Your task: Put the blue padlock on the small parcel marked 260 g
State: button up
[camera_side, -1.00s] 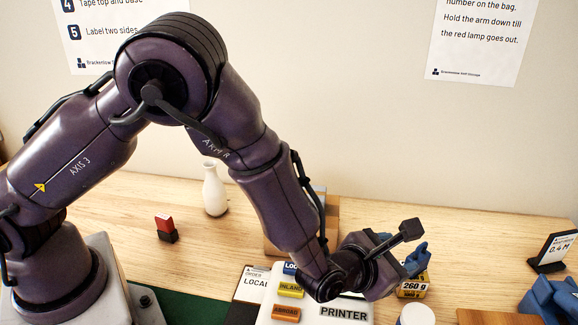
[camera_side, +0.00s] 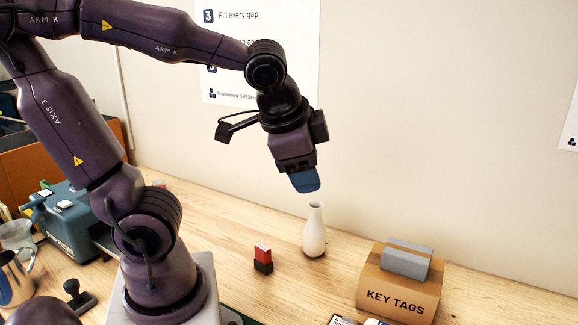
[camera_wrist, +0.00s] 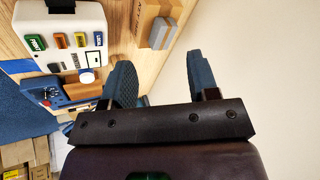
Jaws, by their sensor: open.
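My gripper (camera_side: 305,183) is raised above the bench, up and left of the white vase in the side view. In the wrist view my gripper (camera_wrist: 159,75) has its two blue fingers well apart, with nothing held between them. I cannot make out the blue padlock in either current view. The small parcel marked 260 g does not show in the side view now, and I cannot pick it out in the wrist view.
A KEY TAGS carton (camera_side: 400,297) with a grey block (camera_side: 406,262) on top stands at the right. The white vase (camera_side: 315,232) and a red-and-black block (camera_side: 263,259) stand nearby. The wrist view shows a white button panel (camera_wrist: 88,20) and a blue knobbed box (camera_wrist: 45,91).

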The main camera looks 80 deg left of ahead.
jog(key=s+d+n+h, duration=0.1)
jog(key=s+d+r+n+t+h, duration=0.1)
jog(key=s+n, duration=0.1)
jog(key=shift+s+d+r+h, duration=0.15)
jog(key=shift+s+d+h, duration=0.05)
jog(key=shift+d+h, duration=0.15)
